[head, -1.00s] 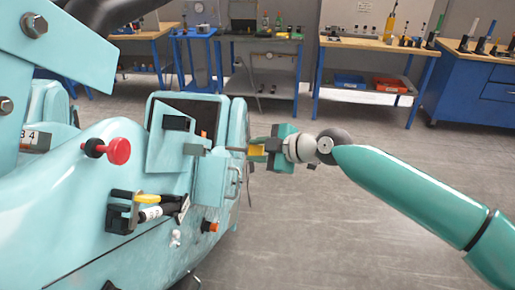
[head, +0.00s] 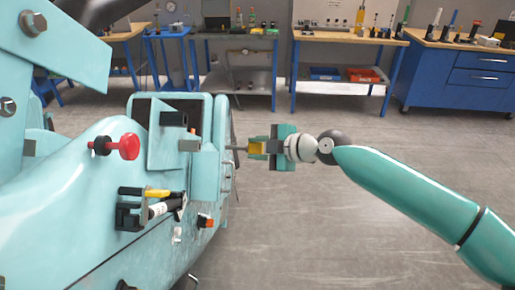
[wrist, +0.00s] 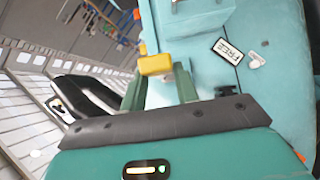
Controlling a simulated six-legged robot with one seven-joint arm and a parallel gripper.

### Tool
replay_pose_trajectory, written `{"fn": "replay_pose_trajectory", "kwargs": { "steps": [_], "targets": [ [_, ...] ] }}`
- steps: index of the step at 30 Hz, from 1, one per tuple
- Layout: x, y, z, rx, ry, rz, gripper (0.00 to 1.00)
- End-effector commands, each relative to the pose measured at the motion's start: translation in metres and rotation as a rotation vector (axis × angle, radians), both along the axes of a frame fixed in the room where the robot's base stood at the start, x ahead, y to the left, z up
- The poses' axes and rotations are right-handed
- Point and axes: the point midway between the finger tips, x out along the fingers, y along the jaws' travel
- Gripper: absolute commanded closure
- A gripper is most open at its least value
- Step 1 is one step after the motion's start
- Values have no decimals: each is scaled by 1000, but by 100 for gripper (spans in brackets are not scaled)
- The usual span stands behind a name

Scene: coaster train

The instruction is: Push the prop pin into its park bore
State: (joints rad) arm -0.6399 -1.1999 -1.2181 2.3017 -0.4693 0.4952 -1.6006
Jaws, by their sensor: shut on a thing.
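The prop pin shows as a yellow handle (head: 257,148) with a thin grey rod (head: 239,148) pointing left at the teal coaster car (head: 70,205). My gripper (head: 262,147) is shut on the yellow handle, right of the car's side box (head: 207,172). In the wrist view, the yellow handle (wrist: 155,65) sits between the green fingertips of my gripper (wrist: 158,80), in front of the car's teal surface (wrist: 205,40). A label reading FREE (wrist: 227,50) is on that surface, right of the handle. I cannot make out the park bore or whether the rod's tip is inside it.
A red knob (head: 129,146) and a black bracket with a yellow-handled tool (head: 157,194) stick out from the car. A grey block (head: 189,145) sits left of the rod. Workbenches (head: 345,38) stand along the back wall. The floor (head: 310,220) around my arm is clear.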

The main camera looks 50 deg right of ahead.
Motion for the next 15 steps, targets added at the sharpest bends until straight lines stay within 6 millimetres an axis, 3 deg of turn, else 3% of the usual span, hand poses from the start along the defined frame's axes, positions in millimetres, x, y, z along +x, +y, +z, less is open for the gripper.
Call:
{"fn": "replay_pose_trajectory", "kwargs": {
  "steps": [15],
  "targets": [
    [24,18,0,-2,2,2,97]
  ]
}}
